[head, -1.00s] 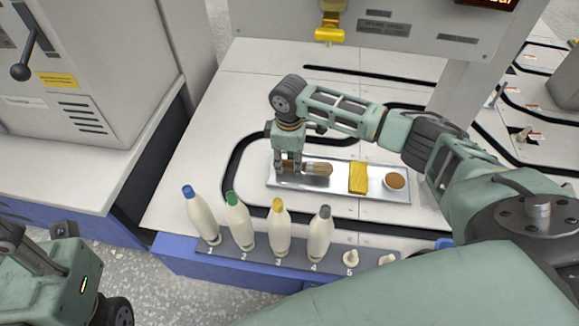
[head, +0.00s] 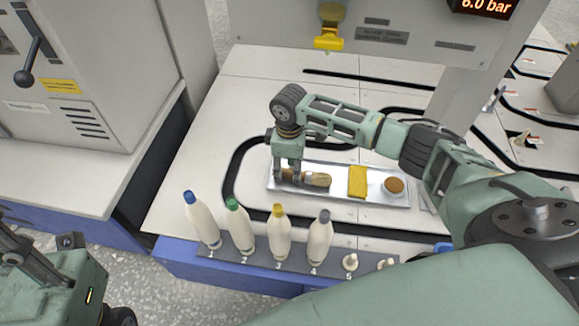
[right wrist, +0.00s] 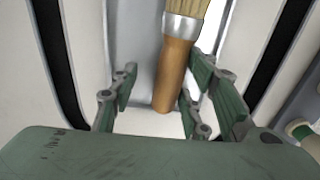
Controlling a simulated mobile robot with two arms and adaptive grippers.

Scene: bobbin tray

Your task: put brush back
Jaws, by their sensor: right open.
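The brush (head: 317,180) has pale bristles and lies at the left end of the metal tray (head: 334,195), bristles pointing right. In the right wrist view its brown wooden handle (right wrist: 173,78) runs between my fingers, below a metal ferrule. My right gripper (head: 288,183) is over the handle, with its fingers down at the tray. In the right wrist view the right gripper (right wrist: 158,100) is open, fingers apart on either side of the handle; the right fingers look close to it. My left gripper does not show; only part of my left arm shows at lower left.
The tray also holds a yellow cloth or sponge (head: 357,181) and a small round brown-topped dish (head: 394,186). Several capped bottles (head: 280,238) stand in a numbered rack in front of the tray. A yellow nozzle (head: 328,38) hangs from the machine behind.

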